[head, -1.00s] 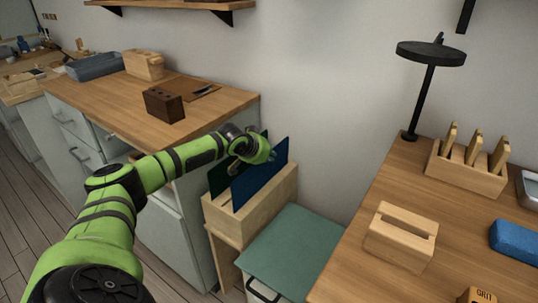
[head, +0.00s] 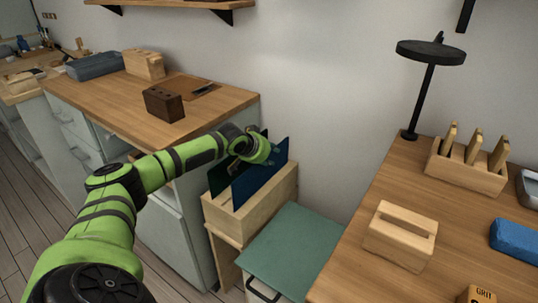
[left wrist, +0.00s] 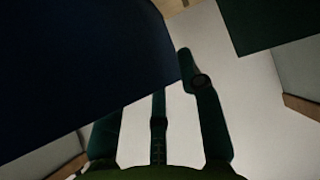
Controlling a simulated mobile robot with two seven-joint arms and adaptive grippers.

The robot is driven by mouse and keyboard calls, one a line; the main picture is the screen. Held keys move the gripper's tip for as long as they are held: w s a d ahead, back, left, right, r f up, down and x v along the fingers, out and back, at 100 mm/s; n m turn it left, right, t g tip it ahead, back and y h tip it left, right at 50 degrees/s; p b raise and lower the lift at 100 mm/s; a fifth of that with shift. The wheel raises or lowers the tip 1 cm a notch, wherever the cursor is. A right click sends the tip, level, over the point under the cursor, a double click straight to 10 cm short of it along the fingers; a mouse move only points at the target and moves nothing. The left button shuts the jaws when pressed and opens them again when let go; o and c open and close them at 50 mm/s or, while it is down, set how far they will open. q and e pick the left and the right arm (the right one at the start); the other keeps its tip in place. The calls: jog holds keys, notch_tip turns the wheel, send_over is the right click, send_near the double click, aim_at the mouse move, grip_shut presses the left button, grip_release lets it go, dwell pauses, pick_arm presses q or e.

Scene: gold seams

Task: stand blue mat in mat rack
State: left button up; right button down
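The blue mat (head: 258,184) stands on edge in the wooden mat rack (head: 245,222), as its near, right-hand panel. A dark green mat (head: 219,177) stands in the rack behind it, to the left. My left gripper (head: 268,156) is at the upper part of the blue mat; its fingers are partly hidden. In the left wrist view the blue mat (left wrist: 80,65) fills the upper left and covers some fingers, while another finger shows beside the mat's corner. I cannot tell whether it grips the mat. My right gripper is out of view.
A cabinet with a wooden top (head: 110,108) stands left of the rack. A teal-topped unit (head: 296,245) is in front, to the right. A workbench (head: 350,270) with a slotted block (head: 400,237) and a lamp (head: 430,58) is at right. The wall is close behind the rack.

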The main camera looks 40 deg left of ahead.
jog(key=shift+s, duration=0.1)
